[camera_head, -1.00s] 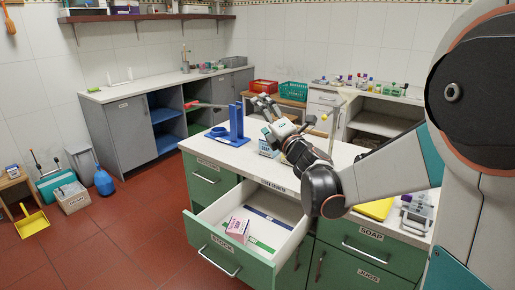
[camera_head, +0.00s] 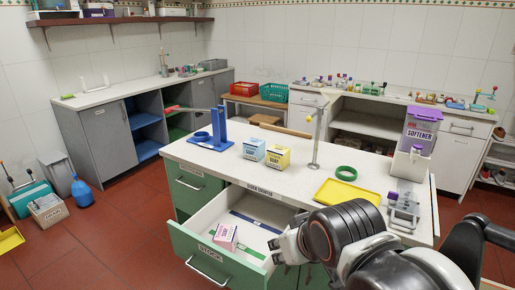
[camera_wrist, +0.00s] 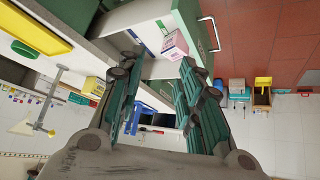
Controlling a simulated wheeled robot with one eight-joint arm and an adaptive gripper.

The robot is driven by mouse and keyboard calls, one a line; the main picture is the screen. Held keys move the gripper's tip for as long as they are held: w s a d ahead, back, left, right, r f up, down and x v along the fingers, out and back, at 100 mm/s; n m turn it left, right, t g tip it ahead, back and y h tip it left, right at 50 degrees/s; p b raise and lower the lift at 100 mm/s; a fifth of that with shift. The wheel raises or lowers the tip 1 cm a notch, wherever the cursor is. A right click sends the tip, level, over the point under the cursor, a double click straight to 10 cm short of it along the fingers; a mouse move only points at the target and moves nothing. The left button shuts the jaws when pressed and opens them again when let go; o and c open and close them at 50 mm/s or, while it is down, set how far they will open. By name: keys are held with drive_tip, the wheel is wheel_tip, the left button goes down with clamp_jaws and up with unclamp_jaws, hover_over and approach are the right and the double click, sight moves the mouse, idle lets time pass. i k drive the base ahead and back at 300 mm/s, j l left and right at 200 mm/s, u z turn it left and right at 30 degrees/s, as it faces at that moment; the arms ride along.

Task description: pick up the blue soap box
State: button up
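The blue soap box (camera_head: 253,149) is a small light-blue carton standing upright on the white counter (camera_head: 215,167), just left of a yellow soap box (camera_head: 277,157). My gripper (camera_head: 274,250) is low at the counter's front, by the right side of the open drawer, well away from the blue box. In the wrist view my gripper (camera_wrist: 160,68) has its two fingers wide apart with nothing between them. The yellow box (camera_wrist: 94,86) shows left of the fingers there. I cannot make out the blue box in that view; a finger may hide it.
The open STOCK drawer (camera_head: 190,240) holds a pink box (camera_head: 224,236). On the counter are a blue stand (camera_head: 218,130), a metal post (camera_head: 317,140), a green ring (camera_head: 346,173), a yellow tray (camera_head: 345,193) and a softener dispenser (camera_head: 420,132).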

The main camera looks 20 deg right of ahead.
sight(253, 149)
drive_tip(key=i+j+z, duration=0.2)
drive_tip(key=z, duration=0.25)
drive_tip(key=i+j+z, duration=0.1)
drive_tip(key=j+z, duration=0.3)
drive_tip(key=i+j+z, duration=0.1)
drive_tip(key=j, duration=0.35)
drive_tip(key=i+j, duration=0.15)
drive_tip(key=j, duration=0.35)
drive_tip(key=i+j+z, duration=0.15)
drive_tip(key=j, duration=0.3)
